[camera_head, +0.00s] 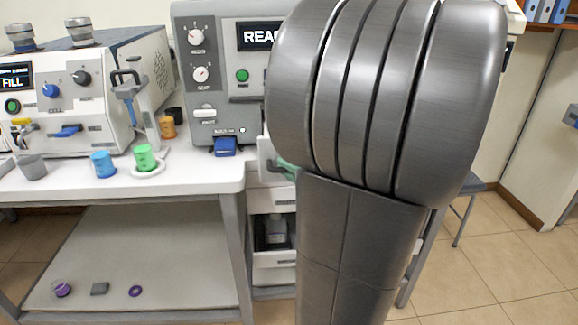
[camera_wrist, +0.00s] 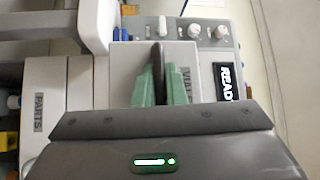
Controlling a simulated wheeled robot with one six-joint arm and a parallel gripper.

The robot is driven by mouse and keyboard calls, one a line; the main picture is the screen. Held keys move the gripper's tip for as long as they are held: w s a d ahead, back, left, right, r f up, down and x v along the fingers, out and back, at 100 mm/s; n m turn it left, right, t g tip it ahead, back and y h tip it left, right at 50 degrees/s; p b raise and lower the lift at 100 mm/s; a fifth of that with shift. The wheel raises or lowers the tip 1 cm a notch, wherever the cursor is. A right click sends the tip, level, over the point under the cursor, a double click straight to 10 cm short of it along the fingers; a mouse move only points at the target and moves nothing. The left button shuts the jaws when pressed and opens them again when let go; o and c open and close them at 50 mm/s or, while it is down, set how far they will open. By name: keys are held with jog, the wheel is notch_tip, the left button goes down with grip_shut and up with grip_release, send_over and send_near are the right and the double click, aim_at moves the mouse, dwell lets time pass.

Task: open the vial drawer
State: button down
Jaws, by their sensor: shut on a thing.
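The vial drawer's pale front (camera_wrist: 122,75) fills the middle of the wrist view, its label partly hidden by my gripper's finger. Its dark handle (camera_wrist: 160,54) stands between the two green fingers of my gripper (camera_wrist: 156,84), which is shut on it. In the head view the drawer front (camera_head: 266,155) shows beside the table's right end, with a green fingertip of my gripper (camera_head: 287,168) at its handle. My arm hides the rest of the drawer there. I cannot tell how far out the drawer stands.
A drawer labelled PARTS (camera_wrist: 65,110) is beside it in the wrist view. The white table (camera_head: 200,185) carries a grey machine (camera_head: 222,110), a white machine (camera_head: 85,95), a green cup (camera_head: 145,158) and a blue cup (camera_head: 103,164). Tiled floor (camera_head: 500,265) is clear at right.

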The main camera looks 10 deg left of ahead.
jog(key=c, duration=1.8)
grip_release()
jog(key=shift+o, duration=0.2)
jog(key=shift+d, duration=0.1)
jog(key=v, duration=1.3)
jog(key=shift+d, duration=0.3)
jog(key=shift+s+a+f, duration=0.1)
jog(key=shift+x, duration=6.8)
jog(key=shift+s+a, duration=0.1)
